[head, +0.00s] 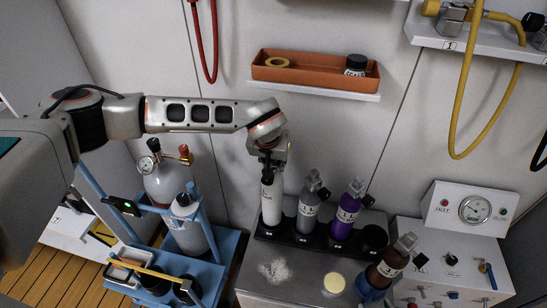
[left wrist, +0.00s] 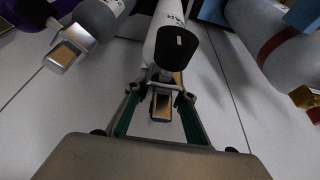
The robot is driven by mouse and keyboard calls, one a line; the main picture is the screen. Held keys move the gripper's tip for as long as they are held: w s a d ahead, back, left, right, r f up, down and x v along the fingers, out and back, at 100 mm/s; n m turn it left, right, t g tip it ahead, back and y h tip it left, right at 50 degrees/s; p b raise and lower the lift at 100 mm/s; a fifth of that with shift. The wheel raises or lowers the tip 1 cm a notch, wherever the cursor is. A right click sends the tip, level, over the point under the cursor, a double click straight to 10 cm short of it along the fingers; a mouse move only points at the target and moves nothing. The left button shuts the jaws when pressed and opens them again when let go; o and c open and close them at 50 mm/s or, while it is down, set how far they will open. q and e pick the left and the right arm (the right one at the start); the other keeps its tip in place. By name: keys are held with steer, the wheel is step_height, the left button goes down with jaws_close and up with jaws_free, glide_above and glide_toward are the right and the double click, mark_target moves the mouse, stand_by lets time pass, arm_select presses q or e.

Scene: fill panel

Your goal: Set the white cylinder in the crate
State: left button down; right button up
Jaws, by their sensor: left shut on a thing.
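The white cylinder (head: 270,202) is upright at the left end of the black rack (head: 318,243), its lower end at the rack's left position; I cannot tell whether it is seated or just raised. My left gripper (head: 271,158) is above it, shut on its top fitting. In the left wrist view the gripper's fingers (left wrist: 160,108) close around the fitting, with the white cylinder (left wrist: 172,22) extending away. A blue crate (head: 217,262) stands on the left, with a grey cylinder and dark round openings. My right gripper is not in view.
A grey cylinder (head: 308,213) and a purple cylinder (head: 346,214) stand beside the white one. A dark brown cylinder (head: 387,270) leans at the right. A large tank (head: 168,182) stands behind the crate. An orange shelf tray (head: 315,74) is on the wall above.

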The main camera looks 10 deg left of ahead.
mark_target(272, 192)
arm_select(q)
steer(key=shift+w+f+b, duration=0.15)
steer(key=shift+f+b, duration=0.15)
steer(key=shift+f, duration=1.6)
steer(key=c, duration=1.7)
jaws_free()
steer(key=shift+s+f, duration=0.2)
